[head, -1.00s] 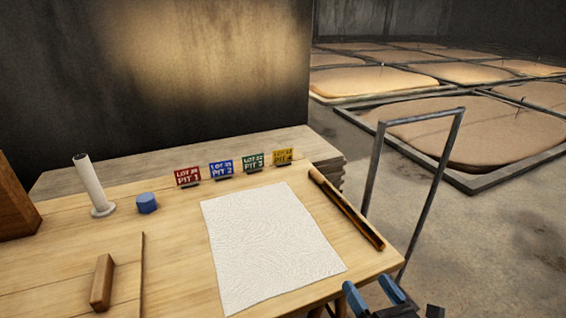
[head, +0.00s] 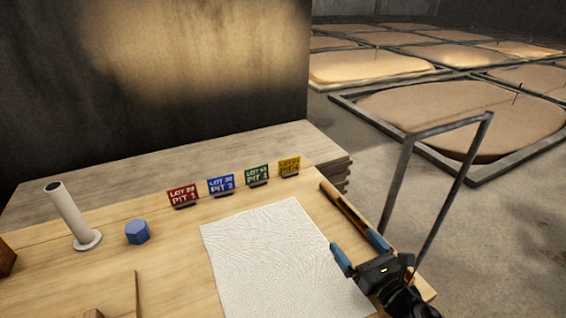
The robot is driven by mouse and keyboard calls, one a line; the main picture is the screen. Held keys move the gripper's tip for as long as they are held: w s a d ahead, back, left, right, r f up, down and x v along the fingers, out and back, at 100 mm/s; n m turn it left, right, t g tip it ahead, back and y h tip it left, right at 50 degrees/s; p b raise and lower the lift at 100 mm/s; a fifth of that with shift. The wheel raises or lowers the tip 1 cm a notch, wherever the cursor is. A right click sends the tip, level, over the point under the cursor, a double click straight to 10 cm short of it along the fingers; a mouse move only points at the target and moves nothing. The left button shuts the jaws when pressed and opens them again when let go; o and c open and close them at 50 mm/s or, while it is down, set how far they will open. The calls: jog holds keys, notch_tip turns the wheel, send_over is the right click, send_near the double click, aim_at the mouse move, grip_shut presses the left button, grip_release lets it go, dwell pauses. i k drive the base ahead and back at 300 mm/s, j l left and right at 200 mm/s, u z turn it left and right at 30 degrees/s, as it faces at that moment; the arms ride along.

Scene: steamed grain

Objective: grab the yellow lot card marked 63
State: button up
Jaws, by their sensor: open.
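The yellow lot card (head: 289,167) stands upright in a small dark holder at the right end of a row of cards on the wooden table (head: 170,270). It reads "PIT 4"; its lot number is too small to read surely. My gripper (head: 360,253) is open and empty at the table's right side, above the right edge of the white sheet. Its blue fingertips point up the picture toward the back of the table. It is nearer to me than the yellow card and apart from it. Nothing hides the card.
Left of it stand a green card (head: 257,175), a blue card (head: 221,184) and a red card (head: 182,196). A textured white sheet (head: 275,255) lies in front. A dark-and-wood rod (head: 345,207) lies right, partly behind my gripper. A blue block (head: 137,231) and white tube (head: 68,213) stand left.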

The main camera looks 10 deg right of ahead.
aim_at(288, 168)
jog(key=i+j, duration=0.25)
jog(key=i, duration=0.25)
jog(key=i+j, duration=0.2)
jog(key=i, duration=0.35)
